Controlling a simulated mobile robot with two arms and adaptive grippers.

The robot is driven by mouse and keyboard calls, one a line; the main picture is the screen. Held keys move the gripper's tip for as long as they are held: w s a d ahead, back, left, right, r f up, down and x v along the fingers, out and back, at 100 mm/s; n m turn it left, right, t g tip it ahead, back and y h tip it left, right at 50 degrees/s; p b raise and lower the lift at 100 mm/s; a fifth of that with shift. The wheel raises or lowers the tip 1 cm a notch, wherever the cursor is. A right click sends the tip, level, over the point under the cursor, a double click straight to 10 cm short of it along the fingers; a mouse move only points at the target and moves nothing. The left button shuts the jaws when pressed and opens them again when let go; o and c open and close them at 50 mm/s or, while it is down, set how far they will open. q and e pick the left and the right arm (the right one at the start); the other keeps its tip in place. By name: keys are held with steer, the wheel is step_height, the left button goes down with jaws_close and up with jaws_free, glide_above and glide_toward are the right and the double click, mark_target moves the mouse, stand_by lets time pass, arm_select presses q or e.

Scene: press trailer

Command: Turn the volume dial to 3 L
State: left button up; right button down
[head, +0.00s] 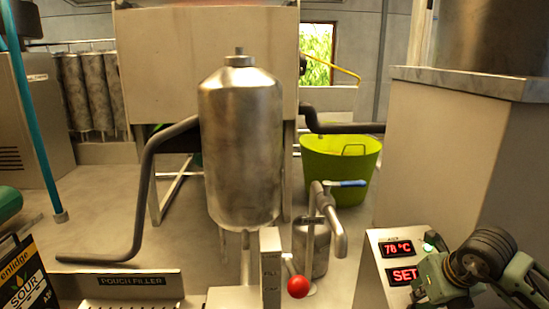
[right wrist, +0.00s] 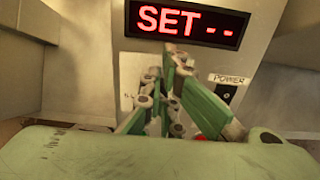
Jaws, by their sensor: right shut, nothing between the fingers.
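I cannot make out the volume dial in either view. My right gripper (head: 428,262) is at the lower right of the head view, in front of the control panel (head: 374,258). In the right wrist view my right gripper (right wrist: 168,72) is shut and empty, its fingertips just below the red SET display (right wrist: 187,22). A small, partly hidden label (right wrist: 128,95) is left of the fingers. The fingers cover the panel's middle, so contact cannot be told. My left gripper is not in view.
A POWER label (right wrist: 229,79) with a dark switch is right of the fingers. The panel also has a 78 °C display (head: 398,248). Left of it stand a red-knobbed lever (head: 298,287), a blue-handled valve (head: 346,183) and a steel tank (head: 241,150).

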stand_by(0.6)
steer(key=shift+w+d+r, duration=0.15)
steer(key=shift+w+r, duration=0.15)
steer(key=shift+p+v, duration=1.05)
steer(key=shift+v, duration=1.85)
